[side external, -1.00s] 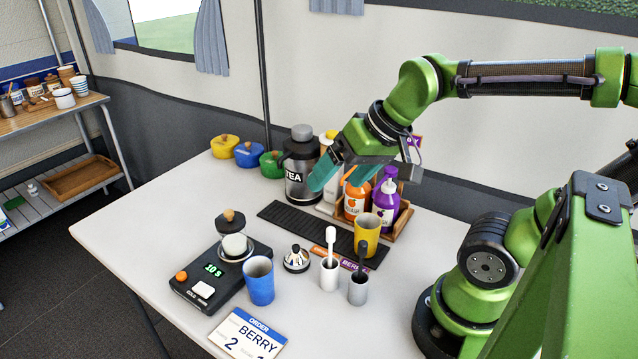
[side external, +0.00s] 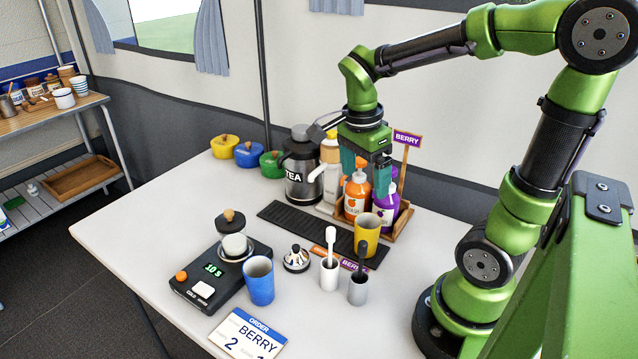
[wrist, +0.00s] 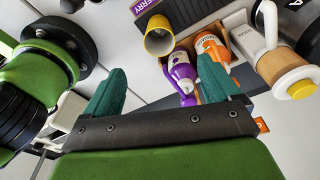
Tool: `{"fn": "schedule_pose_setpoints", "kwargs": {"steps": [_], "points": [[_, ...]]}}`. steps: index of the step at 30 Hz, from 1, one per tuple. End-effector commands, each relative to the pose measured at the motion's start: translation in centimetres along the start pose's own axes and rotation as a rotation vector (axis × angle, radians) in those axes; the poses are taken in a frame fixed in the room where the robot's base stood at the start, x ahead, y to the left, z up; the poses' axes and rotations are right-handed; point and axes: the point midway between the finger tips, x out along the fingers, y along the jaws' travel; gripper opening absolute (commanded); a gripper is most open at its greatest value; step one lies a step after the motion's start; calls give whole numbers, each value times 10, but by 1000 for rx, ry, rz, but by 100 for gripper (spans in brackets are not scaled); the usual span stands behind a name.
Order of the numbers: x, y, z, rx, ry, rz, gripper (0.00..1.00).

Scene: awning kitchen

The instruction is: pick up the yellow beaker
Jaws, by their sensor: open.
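The yellow beaker (side external: 367,235) stands upright on the table at the front right end of the dark slatted mat. It also shows in the wrist view (wrist: 158,38), near the top middle, with its open mouth facing the camera. My gripper (side external: 364,186) points down above the bottle caddy, behind the beaker and higher than it. Its two teal fingers are apart, also in the wrist view (wrist: 160,85), and nothing is held between them. The beaker lies beyond the fingertips there, untouched.
An orange bottle (side external: 357,197) and a purple bottle (side external: 385,209) stand in a wooden caddy close behind the beaker. A TEA flask (side external: 300,168) is left of them. Two small cups with brushes, white (side external: 329,272) and grey (side external: 358,288), stand in front. A blue beaker (side external: 259,281) stands beside the scale (side external: 190,281).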

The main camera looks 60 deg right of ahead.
Motion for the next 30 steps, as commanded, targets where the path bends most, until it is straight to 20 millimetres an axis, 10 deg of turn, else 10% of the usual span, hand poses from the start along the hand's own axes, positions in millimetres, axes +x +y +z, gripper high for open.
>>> {"fn": "schedule_pose_setpoints", "kwargs": {"steps": [21,30], "points": [[98,3,-6,-1,0,5,90],[109,2,-6,-1,-1,-2,90]]}}
